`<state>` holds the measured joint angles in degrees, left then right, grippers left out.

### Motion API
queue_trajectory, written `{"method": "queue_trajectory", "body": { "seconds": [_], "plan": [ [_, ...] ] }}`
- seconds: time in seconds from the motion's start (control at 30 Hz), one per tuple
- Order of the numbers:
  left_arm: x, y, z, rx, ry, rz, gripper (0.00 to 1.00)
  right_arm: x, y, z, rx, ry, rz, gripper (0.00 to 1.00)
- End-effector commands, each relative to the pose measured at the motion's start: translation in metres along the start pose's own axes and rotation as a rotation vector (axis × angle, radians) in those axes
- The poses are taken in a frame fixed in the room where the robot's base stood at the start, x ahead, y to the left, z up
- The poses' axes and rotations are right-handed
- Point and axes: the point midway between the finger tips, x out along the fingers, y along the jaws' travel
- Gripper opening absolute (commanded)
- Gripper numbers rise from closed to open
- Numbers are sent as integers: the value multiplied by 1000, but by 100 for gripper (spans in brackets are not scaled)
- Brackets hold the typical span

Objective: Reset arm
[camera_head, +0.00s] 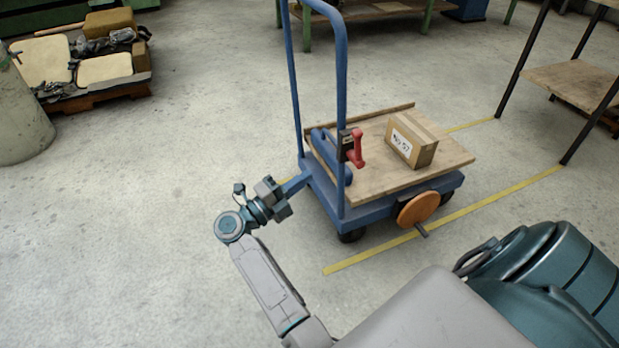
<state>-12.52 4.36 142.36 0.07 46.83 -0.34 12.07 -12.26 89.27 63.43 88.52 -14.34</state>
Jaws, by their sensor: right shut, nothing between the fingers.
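My right gripper (283,198) shows left of the middle, at the end of my grey and teal arm, which comes up from the bottom edge. It looks shut with nothing held. Its tip is close to the left end of a blue cart (330,205), near a short blue bar there; I cannot tell whether they touch. The cart has a tall blue handle and a wooden deck (375,184). A cardboard box (412,139) with a white label sits on the deck. My left gripper is not in view.
A red-handled clamp-like part (357,148) is by the cart's handle. An orange disc (418,208) is at its near side. Yellow floor lines (440,222) run beside the cart. A concrete cylinder (18,115) and a loaded pallet (95,98) stand left.

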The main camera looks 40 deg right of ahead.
Motion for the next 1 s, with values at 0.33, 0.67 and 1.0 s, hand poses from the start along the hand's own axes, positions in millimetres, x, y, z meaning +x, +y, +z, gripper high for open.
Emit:
{"method": "queue_trajectory", "body": {
  "seconds": [0.33,0.67,1.0],
  "plan": [
    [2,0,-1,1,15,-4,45,-3,0,1,0,-1,-1,0],
    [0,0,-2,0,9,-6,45,-3,0,1,0,-1,-1,0],
    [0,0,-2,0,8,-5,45,41,-106,-70,138,-19,-473,0]
  ]
}}
